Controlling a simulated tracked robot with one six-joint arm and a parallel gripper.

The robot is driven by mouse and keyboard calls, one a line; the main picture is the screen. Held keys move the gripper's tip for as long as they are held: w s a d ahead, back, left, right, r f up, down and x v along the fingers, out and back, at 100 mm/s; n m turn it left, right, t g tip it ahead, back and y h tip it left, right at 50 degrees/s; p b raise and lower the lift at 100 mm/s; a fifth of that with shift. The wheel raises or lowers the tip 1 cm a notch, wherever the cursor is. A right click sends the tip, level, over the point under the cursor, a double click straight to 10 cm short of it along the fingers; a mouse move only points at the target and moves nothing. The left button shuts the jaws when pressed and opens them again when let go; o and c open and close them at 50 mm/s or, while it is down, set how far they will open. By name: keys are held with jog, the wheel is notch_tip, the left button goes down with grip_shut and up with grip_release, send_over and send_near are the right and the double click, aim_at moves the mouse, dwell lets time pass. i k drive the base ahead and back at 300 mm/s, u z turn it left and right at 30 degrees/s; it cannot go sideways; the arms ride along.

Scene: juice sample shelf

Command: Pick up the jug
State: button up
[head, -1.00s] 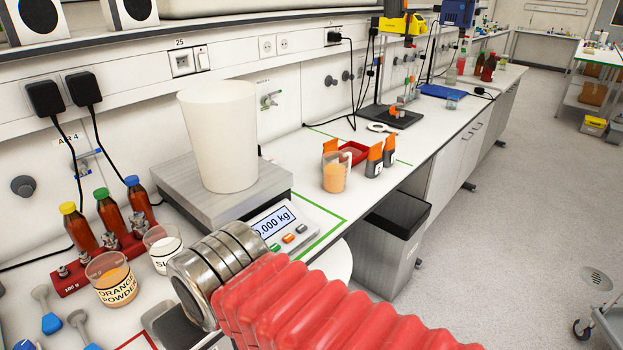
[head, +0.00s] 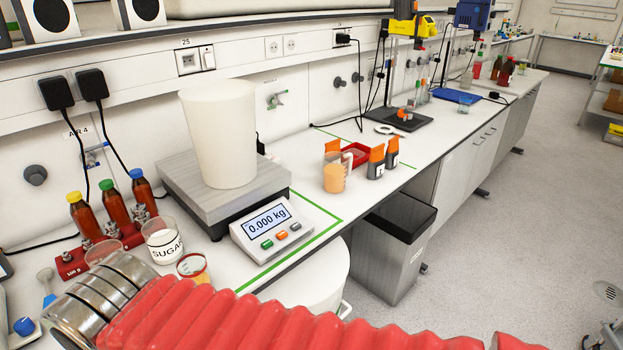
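A tall white plastic vessel (head: 222,135) stands upright on the scale platform, left of centre in the head view. No handle or spout can be made out on it, so I cannot tell whether it is the jug. A clear container of orange liquid (head: 335,177) stands farther along the bench and could also be a jug. My arm's red bellows and metal rings cross the bottom of the view toward the lower left. My gripper's fingers do not show. Nothing touches the white vessel besides the platform.
The scale display (head: 270,222) reads 0.000 kg. A sugar beaker (head: 163,243), an amber-filled beaker (head: 194,269) and a red rack (head: 72,264) of brown bottles stand near my arm. Orange-topped packs (head: 376,163) stand farther right. A grey bin (head: 388,253) stands below the bench edge.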

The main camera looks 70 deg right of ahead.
aim_at(337, 165)
jog(key=u, duration=1.1)
jog(key=k, duration=2.35)
jog(key=z, duration=1.35)
